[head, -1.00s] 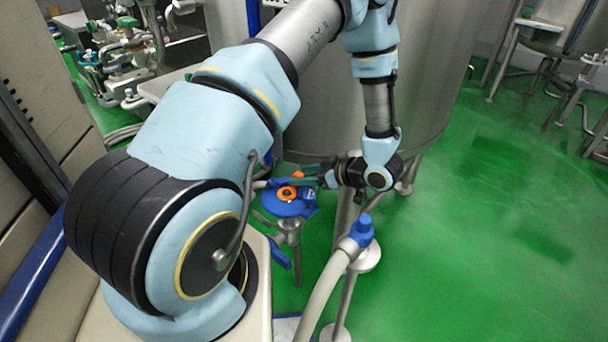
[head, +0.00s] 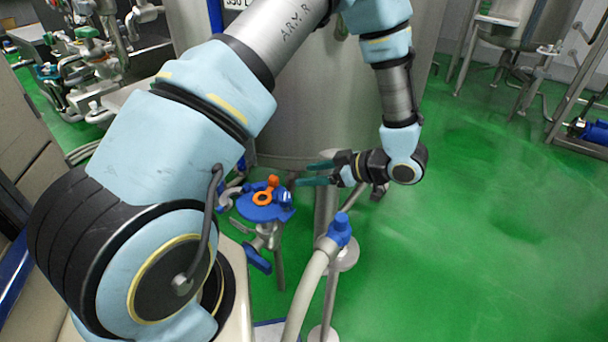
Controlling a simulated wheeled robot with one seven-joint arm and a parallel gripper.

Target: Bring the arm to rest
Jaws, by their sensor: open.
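My gripper (head: 312,172) is in the head view, at the end of my bent arm, in front of the steel tank. Its green-tipped fingers point left and are apart, with nothing seen between them. It is up and to the right of a blue round fitting (head: 262,208) that bears an orange ring-shaped piece (head: 264,195). A gap shows between the fingers and the orange piece.
A large steel tank (head: 290,110) stands behind my gripper. A hose with a blue end (head: 339,230) rises on a stand below it. Pipes and valves (head: 95,60) fill the upper left. The green floor (head: 480,220) is clear on the right.

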